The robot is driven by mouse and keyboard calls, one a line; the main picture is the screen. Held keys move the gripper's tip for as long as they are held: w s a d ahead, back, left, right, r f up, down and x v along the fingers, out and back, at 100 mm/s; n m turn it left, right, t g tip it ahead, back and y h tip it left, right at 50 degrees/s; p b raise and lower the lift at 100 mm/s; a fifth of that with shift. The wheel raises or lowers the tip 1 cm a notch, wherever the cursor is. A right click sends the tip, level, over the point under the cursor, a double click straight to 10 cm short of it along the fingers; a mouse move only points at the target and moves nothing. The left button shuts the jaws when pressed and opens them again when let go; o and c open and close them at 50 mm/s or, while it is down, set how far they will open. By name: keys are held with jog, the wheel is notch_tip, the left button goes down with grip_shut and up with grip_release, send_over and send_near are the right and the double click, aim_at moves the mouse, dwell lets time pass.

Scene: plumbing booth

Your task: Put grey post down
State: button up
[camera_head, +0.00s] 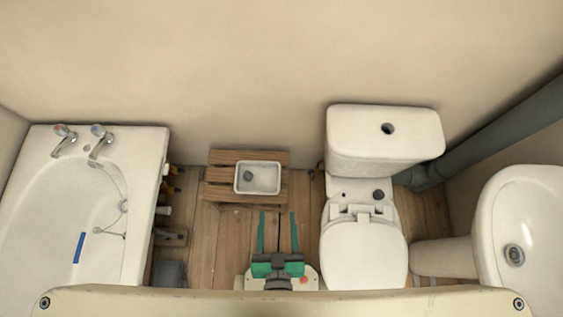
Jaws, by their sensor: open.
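A small dark grey round-looking piece (248,176) lies inside a white tray (277,191), toward its left side. It looks like the grey post, but it is too small to tell its full shape. The tray stands on a slatted wooden stand (222,157) against the back wall. My gripper (277,213), with teal fingers, is open with nothing between the fingers. It points toward the wall, just in front of the tray and stand in the picture, and is apart from the grey piece.
A bathtub (148,215) with taps and a blue strip (79,248) is at left. A toilet (363,257) stands close to my gripper's right, with a basin (480,225) beyond. A grey box (171,274) sits beside the tub. Wooden floor (232,235) is clear left of my gripper.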

notch_tip(320, 180, up, 7)
jog(key=s+d+t, duration=0.1)
jog(key=s, duration=0.1)
jog(key=shift+f, duration=0.15)
jog(key=shift+d, duration=0.1)
jog(key=shift+c, duration=0.5)
jog(key=c, duration=0.5)
jog(key=shift+c, duration=0.2)
jog(key=shift+w, duration=0.15)
